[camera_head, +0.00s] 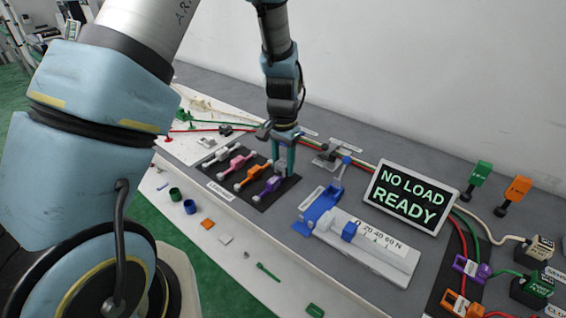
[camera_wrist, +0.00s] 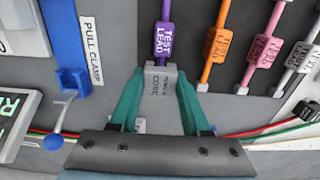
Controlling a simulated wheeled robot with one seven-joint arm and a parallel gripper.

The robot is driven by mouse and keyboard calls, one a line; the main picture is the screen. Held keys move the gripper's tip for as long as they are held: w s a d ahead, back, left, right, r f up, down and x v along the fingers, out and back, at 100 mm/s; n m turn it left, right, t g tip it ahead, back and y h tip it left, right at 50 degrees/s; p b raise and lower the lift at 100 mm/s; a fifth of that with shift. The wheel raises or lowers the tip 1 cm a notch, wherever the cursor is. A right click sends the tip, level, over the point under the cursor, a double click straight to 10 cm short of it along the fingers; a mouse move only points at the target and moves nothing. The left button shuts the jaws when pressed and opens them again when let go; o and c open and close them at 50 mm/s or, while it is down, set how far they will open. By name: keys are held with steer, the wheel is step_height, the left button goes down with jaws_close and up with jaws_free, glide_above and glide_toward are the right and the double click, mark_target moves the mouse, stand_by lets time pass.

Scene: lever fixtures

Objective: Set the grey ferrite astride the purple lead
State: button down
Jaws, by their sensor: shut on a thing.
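The purple lead (camera_wrist: 164,42), marked TEST LEAD, lies on a dark mat. It also shows in the head view (camera_head: 268,187), at the right end of a row of leads. My gripper (camera_wrist: 161,75) has teal fingers shut on a grey block marked with dark letters, the grey ferrite (camera_wrist: 163,98). In the wrist view the ferrite's far edge meets the near end of the purple lead. I cannot tell whether it touches the lead or is above it. In the head view my gripper (camera_head: 285,170) points down beside the lead's far end, and the ferrite is not clearly seen.
Orange (camera_head: 252,174), pink (camera_head: 236,162) and white (camera_head: 217,154) leads lie to the left on the mat. A blue pull clamp (camera_head: 318,208) with a force scale stands to the right. A sign (camera_head: 411,197) reads NO LOAD READY. Small loose parts lie along the front.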

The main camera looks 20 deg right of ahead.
steer(key=shift+f, duration=0.2)
steer(key=shift+f+b, duration=0.45)
steer(key=shift+f, duration=0.05)
steer(key=shift+f+b, duration=0.4)
steer(key=shift+f, duration=0.25)
stand_by(0.3)
jaws_free()
stand_by(0.6)
steer(key=shift+r+p, duration=2.6)
steer(key=shift+r, duration=0.95)
